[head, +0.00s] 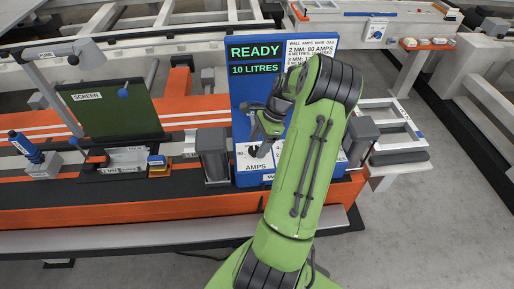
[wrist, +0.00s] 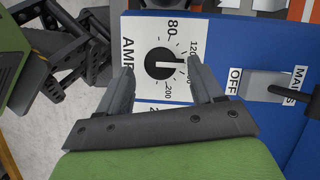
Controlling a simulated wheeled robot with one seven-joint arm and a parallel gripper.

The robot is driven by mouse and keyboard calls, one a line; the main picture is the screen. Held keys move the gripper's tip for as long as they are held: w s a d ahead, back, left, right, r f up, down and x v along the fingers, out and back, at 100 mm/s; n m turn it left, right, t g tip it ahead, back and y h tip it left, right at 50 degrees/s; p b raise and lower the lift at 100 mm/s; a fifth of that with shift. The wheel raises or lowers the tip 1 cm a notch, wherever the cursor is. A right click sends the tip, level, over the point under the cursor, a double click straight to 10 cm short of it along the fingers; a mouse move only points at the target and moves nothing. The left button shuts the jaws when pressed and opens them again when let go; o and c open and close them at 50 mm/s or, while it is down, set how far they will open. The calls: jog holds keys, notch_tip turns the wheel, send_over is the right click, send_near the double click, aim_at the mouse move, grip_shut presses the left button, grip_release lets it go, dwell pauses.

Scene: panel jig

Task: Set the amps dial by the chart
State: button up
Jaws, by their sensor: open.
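The amps dial (wrist: 160,63) is a round black knob on a white scale plate marked 80, 120 and 200 in the wrist view. I cannot tell its pointer's exact setting. My gripper (wrist: 161,68) is open, with one finger on each side of the knob; I cannot tell whether they touch it. In the head view my gripper (head: 264,121) is in front of the blue panel (head: 240,97), above the AMPS plate (head: 254,168). The chart (head: 308,48) at the panel's top right lists 2 MM: 80 AMPS; my arm hides its lower rows.
The panel's display (head: 256,60) reads READY and 10 LITRES. A grey switch (wrist: 270,86) between OFF and MAIN labels is right of the dial. A grey block (head: 213,155) stands left of the panel, with a green screen (head: 112,108) farther left.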

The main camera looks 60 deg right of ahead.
jog(key=shift+x, duration=0.8)
jog(key=shift+c, duration=0.4)
jog(key=c, duration=0.9)
jog(key=shift+r, duration=0.1)
jog(key=shift+c, duration=0.2)
